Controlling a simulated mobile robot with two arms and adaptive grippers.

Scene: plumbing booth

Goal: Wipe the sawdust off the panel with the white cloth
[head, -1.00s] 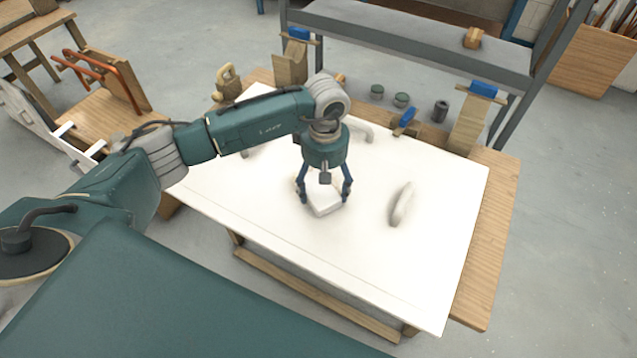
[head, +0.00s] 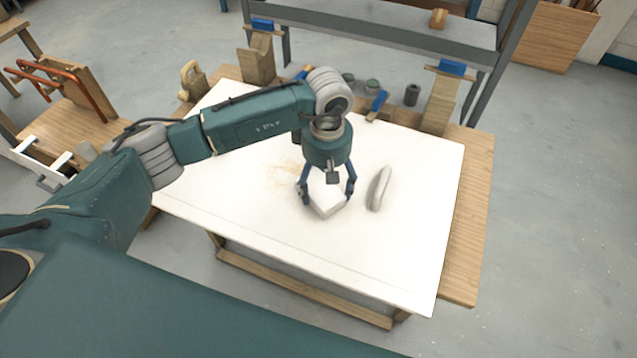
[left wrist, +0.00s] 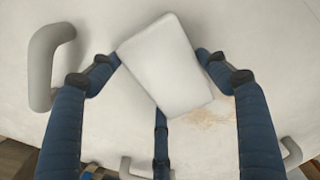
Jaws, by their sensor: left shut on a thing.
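The white panel (head: 400,240) lies flat on a wooden bench. My left gripper (head: 327,192) points down over its middle, shut on the white cloth (head: 326,200), a thick folded pad. The left wrist view shows the cloth (left wrist: 170,62) tilted between the fingers (left wrist: 160,65). Whether the cloth touches the panel is hard to tell. My right gripper is out of view.
A grey handle (head: 380,188) stands on the panel just right of the gripper; other handles (left wrist: 290,154) show in the left wrist view. Blue-topped wooden pieces (head: 440,98) and small cans (head: 412,94) stand along the far edge. The panel's front right is clear.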

